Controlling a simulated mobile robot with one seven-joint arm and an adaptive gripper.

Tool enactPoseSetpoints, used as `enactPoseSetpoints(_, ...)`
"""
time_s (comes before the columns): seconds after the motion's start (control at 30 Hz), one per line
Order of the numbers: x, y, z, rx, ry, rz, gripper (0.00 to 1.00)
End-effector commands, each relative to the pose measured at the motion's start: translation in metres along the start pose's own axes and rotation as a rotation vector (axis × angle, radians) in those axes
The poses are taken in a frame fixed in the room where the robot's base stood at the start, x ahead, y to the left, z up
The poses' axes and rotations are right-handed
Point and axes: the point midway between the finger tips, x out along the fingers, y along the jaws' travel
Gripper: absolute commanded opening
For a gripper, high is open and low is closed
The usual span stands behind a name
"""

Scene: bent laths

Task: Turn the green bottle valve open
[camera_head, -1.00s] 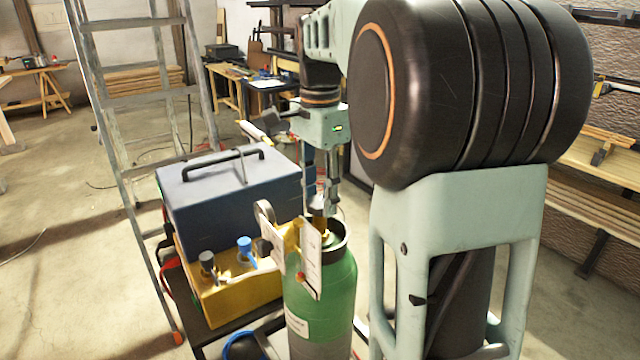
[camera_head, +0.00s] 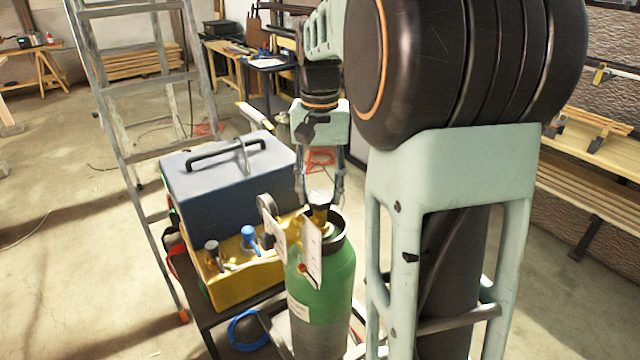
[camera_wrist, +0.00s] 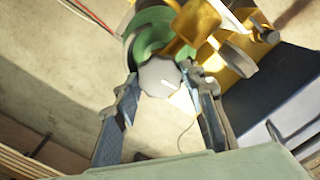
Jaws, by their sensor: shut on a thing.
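The green bottle (camera_head: 330,275) stands upright with a dark collar around its neck. Its valve has a pale grey rounded knob (camera_head: 320,195) on top of a brass body. My gripper (camera_head: 319,190) points down from above, with one finger on each side of the knob. In the wrist view my gripper (camera_wrist: 171,82) is shut on the knob (camera_wrist: 159,77), with the brass fittings (camera_wrist: 200,30) and the green shoulder (camera_wrist: 150,35) behind it. White tags (camera_head: 312,250) hang at the bottle's side. The exact finger contact is small and partly hidden in the head view.
A blue-grey case (camera_head: 225,165) with a black handle and a yellow unit (camera_head: 235,275) with knobs stand close left of the bottle. A stepladder (camera_head: 130,120) stands further left. A blue hose coil (camera_head: 247,330) lies low beside the bottle. Open floor lies at the left.

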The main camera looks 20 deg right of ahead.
Motion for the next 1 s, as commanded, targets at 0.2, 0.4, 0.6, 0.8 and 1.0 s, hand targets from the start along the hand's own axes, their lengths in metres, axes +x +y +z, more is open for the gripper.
enactPoseSetpoints(0.2,-0.0011,-0.0001,0.0004,-0.171,-0.002,0.000,0.14)
enactPoseSetpoints(0.4,-0.0004,0.0000,0.0004,-0.286,-0.002,0.000,0.14)
enactPoseSetpoints(0.6,0.0001,0.0000,0.0005,-0.351,-0.002,0.000,0.14)
enactPoseSetpoints(0.8,0.0004,0.0000,0.0005,-0.377,-0.002,0.000,0.14)
enactPoseSetpoints(1.0,0.0006,0.0000,0.0004,-0.380,-0.002,0.000,0.14)
